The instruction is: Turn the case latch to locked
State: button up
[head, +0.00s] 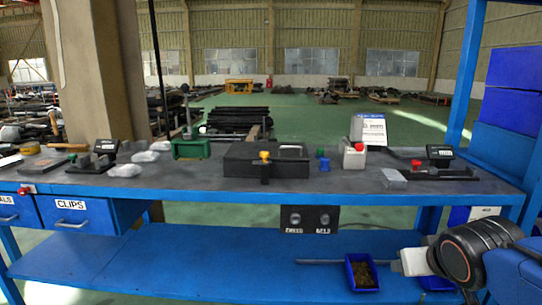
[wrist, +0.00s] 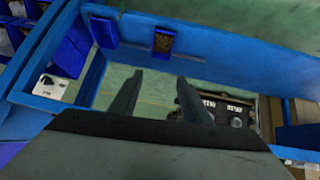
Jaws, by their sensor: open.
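The black case (head: 285,168) lies closed on the grey bench top near the middle in the head view. Its yellow latch (head: 265,156) sits on the front edge, with a dark part hanging below it; which way it is turned is too small to tell. The case and latch do not show there.
Blue bins (head: 361,272) stand on the lower shelf (head: 190,262). A blue post rises at right.

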aim_at(268, 155)
jog(key=w+a+r+n+t+y, duration=0.3)
jog(key=w+a+r+t, duration=0.35)
jog(key=w+r, duration=0.65)
jog(key=w+a+r+n+g+y, duration=0.1)
jog(key=a+r+n+y, duration=0.15)
jog(key=a+y, duration=0.4)
jog(key=w+a+r+n+g+y, duration=0.15)
jog(key=a+n+y, duration=0.25)
jog(key=a, duration=0.6)
jog(key=shift+m+t, duration=0.25)
jog(key=shift+t, duration=0.05)
jog(key=x, duration=1.6)
jog(key=shift+w+a, duration=0.2)
jog(key=shift+w, duration=0.15)
jog(key=c, duration=1)
